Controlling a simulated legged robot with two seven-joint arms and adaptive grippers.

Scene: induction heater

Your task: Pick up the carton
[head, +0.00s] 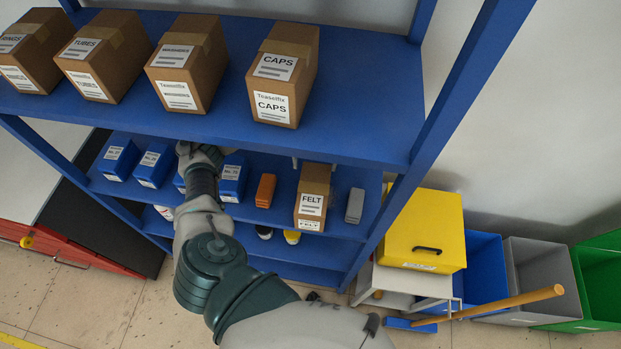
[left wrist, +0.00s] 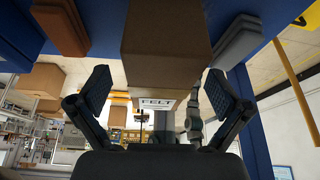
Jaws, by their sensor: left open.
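The brown carton labelled FELT (head: 312,190) sits on the middle blue shelf between an orange block and a grey block. In the left wrist view the carton (left wrist: 166,45) is large at the top centre, with its FELT label near its lower end. My left gripper (left wrist: 160,80) is open there, one finger at each side of the carton's labelled end. A gap shows at the left finger; I cannot tell whether the right finger touches. In the head view my left arm reaches up to the shelf, and its fingers are hidden. My right gripper is not in view.
The orange block (head: 265,190) and grey block (head: 355,205) stand close beside the carton. The upper shelf (head: 370,110) holds several cartons, including CAPS (head: 283,75). Blue bins (head: 118,160) stand left on the middle shelf. A yellow box (head: 425,232) stands right of the rack.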

